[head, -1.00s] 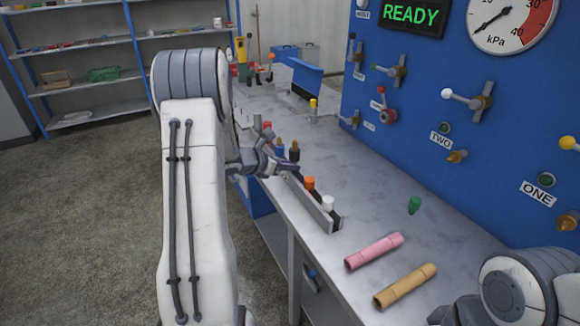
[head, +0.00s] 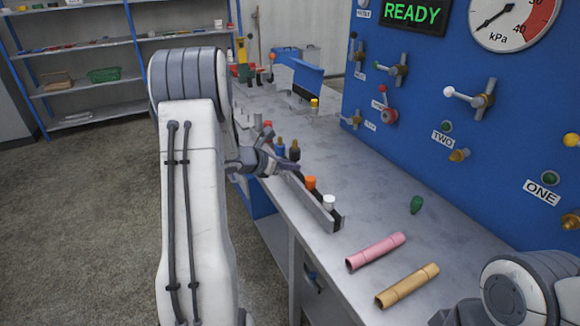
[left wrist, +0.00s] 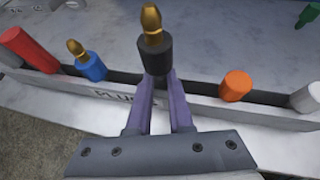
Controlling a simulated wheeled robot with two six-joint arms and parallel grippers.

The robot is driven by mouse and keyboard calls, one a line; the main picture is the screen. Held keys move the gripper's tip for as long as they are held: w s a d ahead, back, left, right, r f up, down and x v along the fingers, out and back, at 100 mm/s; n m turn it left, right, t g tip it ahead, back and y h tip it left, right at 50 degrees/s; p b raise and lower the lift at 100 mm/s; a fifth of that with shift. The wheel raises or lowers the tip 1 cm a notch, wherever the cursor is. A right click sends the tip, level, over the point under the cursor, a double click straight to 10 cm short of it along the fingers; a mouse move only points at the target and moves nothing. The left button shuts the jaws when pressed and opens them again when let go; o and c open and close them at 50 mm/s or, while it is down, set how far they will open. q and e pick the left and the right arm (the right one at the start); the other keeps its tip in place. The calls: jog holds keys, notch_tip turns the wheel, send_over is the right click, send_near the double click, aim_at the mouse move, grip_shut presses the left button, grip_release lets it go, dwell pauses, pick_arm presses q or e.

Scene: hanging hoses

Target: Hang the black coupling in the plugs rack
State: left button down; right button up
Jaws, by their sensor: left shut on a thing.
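The black coupling (left wrist: 155,57) has a brass tip and stands roughly upright in the left wrist view; it also shows in the head view (head: 294,154). My left gripper (left wrist: 157,88) is shut on its lower part. The plugs rack (left wrist: 200,96) is a long grey rail along the table edge, also in the head view (head: 318,212). The coupling is at the rail, between the blue coupling (left wrist: 92,67) and the orange plug (left wrist: 237,85). My fingers hide its lower end, so I cannot tell whether it sits in the rack. My right gripper is not in view.
A red plug (left wrist: 28,48) and a white plug (head: 329,202) stand in the rack. A pink tube (head: 375,251), a tan tube (head: 407,286) and a green piece (head: 416,205) lie on the table. The blue panel (head: 420,140) with levers rises behind. The middle of the table is clear.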

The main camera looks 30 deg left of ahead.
pick_arm(q)
jog(key=shift+b, duration=0.5)
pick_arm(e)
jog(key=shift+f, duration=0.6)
pick_arm(q)
jog(key=shift+f, duration=0.2)
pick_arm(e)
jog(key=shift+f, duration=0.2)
